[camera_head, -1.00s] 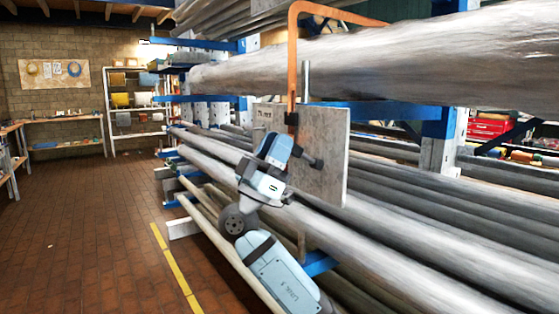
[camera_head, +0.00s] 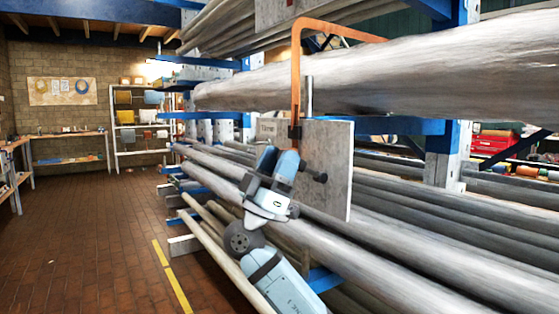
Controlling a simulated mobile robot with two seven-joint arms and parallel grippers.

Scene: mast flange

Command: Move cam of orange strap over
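The orange strap (camera_head: 296,75) runs out from the top of the upper grey mast (camera_head: 430,70), bends, and hangs straight down in front of it. Its dark cam (camera_head: 295,132) is at the lower end, below the level of the mast. My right gripper (camera_head: 294,139) is at the cam, at the top of my pale blue arm, and appears shut on it. The fingertips are small and partly hidden by the wrist. The strap stands clear of the mast's near side. My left gripper is not in view.
A flat grey plate (camera_head: 325,168) stands close behind my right wrist. Long grey poles (camera_head: 400,262) lie on the blue rack below and beside my arm. Open brick floor (camera_head: 95,230) with a yellow line (camera_head: 172,278) lies to the left.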

